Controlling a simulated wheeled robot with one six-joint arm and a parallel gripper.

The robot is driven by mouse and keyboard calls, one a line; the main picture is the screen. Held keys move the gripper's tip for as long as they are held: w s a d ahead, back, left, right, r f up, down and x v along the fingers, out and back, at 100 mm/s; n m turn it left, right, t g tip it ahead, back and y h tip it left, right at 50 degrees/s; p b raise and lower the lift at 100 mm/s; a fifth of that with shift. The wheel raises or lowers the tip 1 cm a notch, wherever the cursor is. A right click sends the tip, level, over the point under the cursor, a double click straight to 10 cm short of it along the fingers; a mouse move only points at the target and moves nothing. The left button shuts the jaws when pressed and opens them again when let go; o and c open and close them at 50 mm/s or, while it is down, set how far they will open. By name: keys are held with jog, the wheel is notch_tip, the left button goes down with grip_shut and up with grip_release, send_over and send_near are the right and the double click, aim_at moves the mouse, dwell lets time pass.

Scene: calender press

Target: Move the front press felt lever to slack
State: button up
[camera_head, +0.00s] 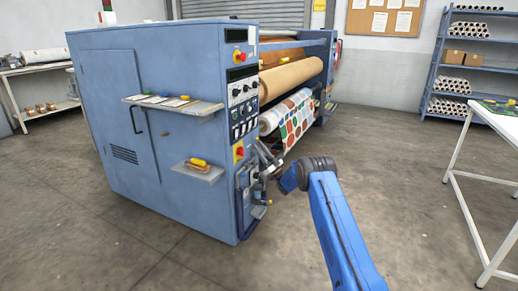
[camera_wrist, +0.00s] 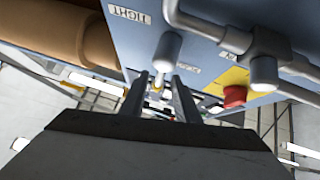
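The blue calender press (camera_head: 160,130) stands left of centre in the head view. In the wrist view, a grey lever with a rounded end (camera_wrist: 167,48) sticks out from the blue panel (camera_wrist: 205,45), below and right of a label reading TIGHT (camera_wrist: 130,14). A second, smaller label (camera_wrist: 188,69) is too small to read. My gripper (camera_wrist: 160,76) is open, its two dark fingers apart, with the lever's end just ahead of and between the tips. Contact cannot be told. In the head view my gripper (camera_head: 264,172) is at the press's front corner, small and partly merged with the fittings.
Grey pipes (camera_wrist: 265,45) and a red button (camera_wrist: 234,95) on a yellow plate lie right of the fingers. A brown roller (camera_wrist: 75,30) is at the upper left. A white table (camera_head: 497,125) stands right in the head view; the floor between is clear.

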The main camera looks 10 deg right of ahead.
jog(key=v, duration=1.6)
jog(key=shift+f, duration=0.3)
jog(key=shift+s+d, duration=0.1)
jog(key=shift+d, duration=0.05)
